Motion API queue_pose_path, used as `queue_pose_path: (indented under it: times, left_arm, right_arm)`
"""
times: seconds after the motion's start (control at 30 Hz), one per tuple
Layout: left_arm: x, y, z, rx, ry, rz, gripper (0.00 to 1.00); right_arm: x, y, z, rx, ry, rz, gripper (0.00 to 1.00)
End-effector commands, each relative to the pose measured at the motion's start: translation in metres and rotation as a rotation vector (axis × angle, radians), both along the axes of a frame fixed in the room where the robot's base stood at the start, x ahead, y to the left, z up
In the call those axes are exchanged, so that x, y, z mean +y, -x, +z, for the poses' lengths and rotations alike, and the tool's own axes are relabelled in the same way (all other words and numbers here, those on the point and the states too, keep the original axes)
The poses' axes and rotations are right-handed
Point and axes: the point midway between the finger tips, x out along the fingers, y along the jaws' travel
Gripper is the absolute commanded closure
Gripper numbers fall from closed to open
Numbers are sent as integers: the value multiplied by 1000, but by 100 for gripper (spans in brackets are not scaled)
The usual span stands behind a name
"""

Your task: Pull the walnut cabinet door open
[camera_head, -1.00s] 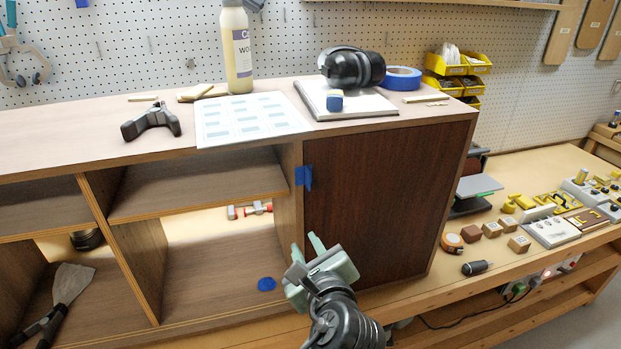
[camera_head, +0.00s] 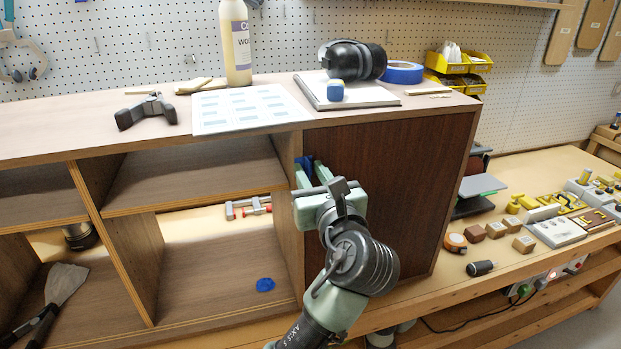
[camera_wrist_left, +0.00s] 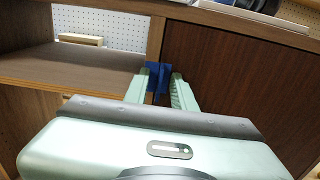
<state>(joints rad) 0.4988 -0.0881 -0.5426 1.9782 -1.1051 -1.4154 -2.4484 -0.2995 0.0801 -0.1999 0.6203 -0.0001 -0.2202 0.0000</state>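The walnut cabinet door (camera_head: 400,180) is a dark brown panel at the right end of the cabinet, and it looks closed. A blue handle (camera_head: 306,163) is at its upper left edge, mostly hidden by my gripper in the head view. My left gripper (camera_head: 311,172) is at the handle with its fingers pointing toward it. In the left wrist view the fingers (camera_wrist_left: 160,78) are apart, with the blue handle (camera_wrist_left: 155,84) showing between their tips. I cannot tell whether they touch it. My right gripper is not in view.
Open shelves (camera_head: 190,185) lie left of the door. On top are a bottle (camera_head: 236,45), earmuffs (camera_head: 352,61), blue tape (camera_head: 402,73) and a sheet of paper (camera_head: 245,110). The bench (camera_head: 535,165) on the right holds small blocks and tools. The space before the door looks clear.

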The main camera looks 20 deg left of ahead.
Motion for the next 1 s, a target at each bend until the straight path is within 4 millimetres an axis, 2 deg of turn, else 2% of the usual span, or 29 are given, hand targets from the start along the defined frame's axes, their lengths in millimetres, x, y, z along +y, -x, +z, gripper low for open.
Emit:
queue_pose_path:
  times: [0.2,0.23,0.3,1.0]
  left_arm:
    - [0,-1,1,0,0,0,75]
    - [0,-1,1,0,0,0,80]
    - [0,0,0,0,0,0,100]
    - [0,0,0,0,0,-1,100]
  right_arm:
    - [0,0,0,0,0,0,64]
    - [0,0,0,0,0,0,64]
    - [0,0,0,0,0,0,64]
    - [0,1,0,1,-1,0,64]
